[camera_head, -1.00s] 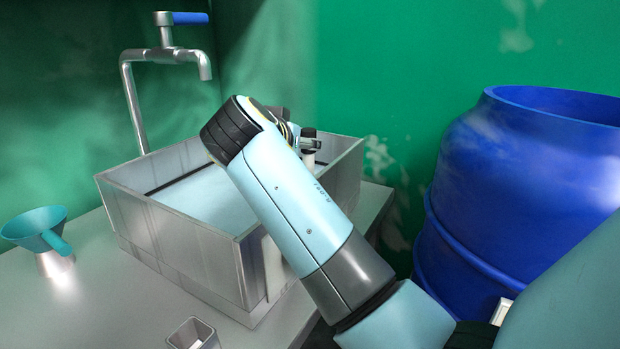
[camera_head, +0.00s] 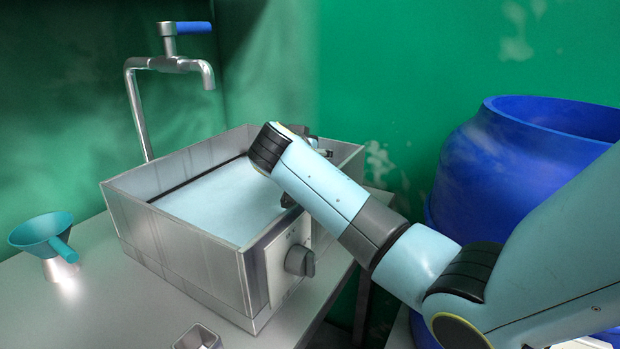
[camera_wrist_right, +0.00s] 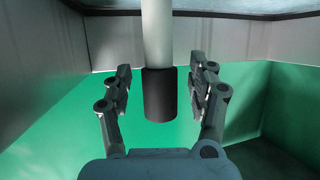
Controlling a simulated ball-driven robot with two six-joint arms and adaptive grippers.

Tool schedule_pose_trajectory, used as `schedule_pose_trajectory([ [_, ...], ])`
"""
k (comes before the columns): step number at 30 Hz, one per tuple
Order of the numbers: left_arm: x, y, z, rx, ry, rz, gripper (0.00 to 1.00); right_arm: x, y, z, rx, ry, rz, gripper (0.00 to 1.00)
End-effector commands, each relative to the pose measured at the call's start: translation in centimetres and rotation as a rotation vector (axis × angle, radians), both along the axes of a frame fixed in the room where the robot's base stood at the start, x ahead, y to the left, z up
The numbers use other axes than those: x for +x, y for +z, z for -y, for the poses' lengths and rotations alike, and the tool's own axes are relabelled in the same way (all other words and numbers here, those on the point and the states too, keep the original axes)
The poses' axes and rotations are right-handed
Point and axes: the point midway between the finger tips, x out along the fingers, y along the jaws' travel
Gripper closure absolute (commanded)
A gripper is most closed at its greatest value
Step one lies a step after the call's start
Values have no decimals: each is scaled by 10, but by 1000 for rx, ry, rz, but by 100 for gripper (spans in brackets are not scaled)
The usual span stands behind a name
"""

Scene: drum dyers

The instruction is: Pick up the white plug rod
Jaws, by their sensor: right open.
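The white plug rod (camera_wrist_right: 157,30) shows in the right wrist view, running down from the top edge to a black end piece (camera_wrist_right: 160,96). My right gripper (camera_wrist_right: 163,84) is open, with one finger on each side of the black end. A gap shows between each finger and the rod. In the head view my right arm reaches over the right side of the metal basin (camera_head: 195,250). There the arm hides the rod and most of the gripper. My left gripper is not in view.
The basin holds pale blue liquid (camera_head: 225,200) and has a dark knob (camera_head: 300,261) on its front. A tap (camera_head: 180,62) stands behind it. A teal funnel (camera_head: 42,230) and a small metal container (camera_head: 197,338) are on the table. A blue barrel (camera_head: 500,170) stands at right.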

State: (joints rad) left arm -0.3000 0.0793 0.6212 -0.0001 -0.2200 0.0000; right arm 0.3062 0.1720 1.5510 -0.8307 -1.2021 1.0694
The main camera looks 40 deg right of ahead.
Motion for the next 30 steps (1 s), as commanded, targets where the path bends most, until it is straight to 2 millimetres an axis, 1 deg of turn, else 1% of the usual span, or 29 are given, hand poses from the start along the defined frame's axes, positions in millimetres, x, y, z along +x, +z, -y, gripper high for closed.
schedule_pose_trajectory([
  [1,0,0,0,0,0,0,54,0,0,0,0,0,0,42],
  [2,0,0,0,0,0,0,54,0,0,0,0,0,0,46],
  [14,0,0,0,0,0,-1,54,0,0,0,0,0,-1,99],
  [15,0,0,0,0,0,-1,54,0,0,0,-1,0,0,100],
  [26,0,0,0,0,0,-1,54,0,1,0,-2,0,1,100],
  [28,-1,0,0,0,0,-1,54,0,4,0,-2,1,2,100],
  [30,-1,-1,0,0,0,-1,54,1,11,0,-3,0,5,100],
])
